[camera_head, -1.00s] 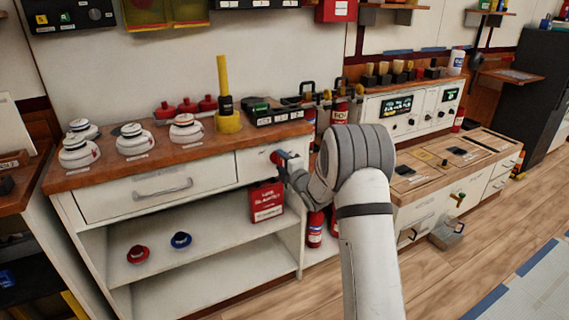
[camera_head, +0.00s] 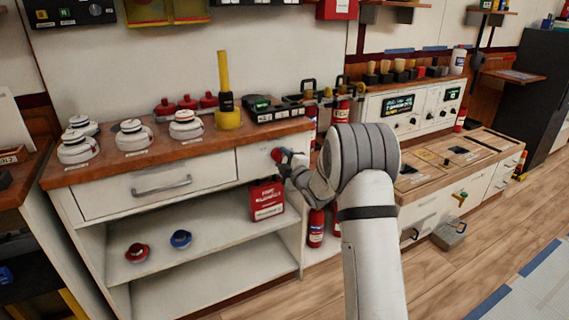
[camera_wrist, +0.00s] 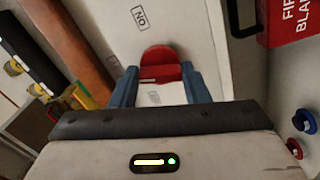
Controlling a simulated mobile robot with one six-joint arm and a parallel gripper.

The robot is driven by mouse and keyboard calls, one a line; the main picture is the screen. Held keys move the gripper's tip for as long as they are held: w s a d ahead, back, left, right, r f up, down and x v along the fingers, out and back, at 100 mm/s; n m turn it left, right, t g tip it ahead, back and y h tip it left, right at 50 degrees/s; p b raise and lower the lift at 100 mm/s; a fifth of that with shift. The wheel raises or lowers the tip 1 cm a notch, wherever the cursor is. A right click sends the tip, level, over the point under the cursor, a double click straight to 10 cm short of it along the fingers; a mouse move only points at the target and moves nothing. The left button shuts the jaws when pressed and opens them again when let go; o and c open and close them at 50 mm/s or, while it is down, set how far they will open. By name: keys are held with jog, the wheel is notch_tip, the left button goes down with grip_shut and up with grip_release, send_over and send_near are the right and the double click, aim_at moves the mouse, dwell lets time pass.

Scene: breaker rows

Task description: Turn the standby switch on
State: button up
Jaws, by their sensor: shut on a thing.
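The switch is a round red knob (camera_wrist: 162,66) on the white front panel to the right of the wide drawer. In the wrist view a label reading "NO", perhaps "ON" turned over, sits above the knob. A second label below it is partly hidden. The knob also shows in the head view (camera_head: 277,155). My gripper (camera_wrist: 160,82) has its two blue fingers on either side of the knob, shut on it. In the head view, my wrist (camera_head: 300,175) hides part of the knob and panel. I cannot read the switch's name.
A red fire blanket box (camera_head: 267,201) is just below the knob. The wooden counter (camera_head: 160,157) above carries white detectors, red bells and a yellow post (camera_head: 225,85). Fire extinguishers (camera_head: 316,228) stand to the right.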

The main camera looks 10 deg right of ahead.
jog(key=m+b, duration=0.1)
jog(key=m, duration=0.2)
jog(key=shift+f+m, duration=0.1)
jog(key=shift+m, duration=0.3)
jog(key=m, duration=0.3)
jog(key=shift+m, duration=0.3)
jog(key=m, duration=0.3)
jog(key=shift+m, duration=0.3)
jog(key=shift+m+p, duration=0.5)
jog(key=shift+m, duration=1.2)
jog(key=shift+r, duration=0.2)
jog(key=o, duration=1)
jog(key=shift+f, duration=0.1)
jog(key=p+v, duration=0.1)
jog(key=v, duration=0.6)
jog(key=shift+s+d, duration=0.1)
jog(key=shift+s, duration=0.25)
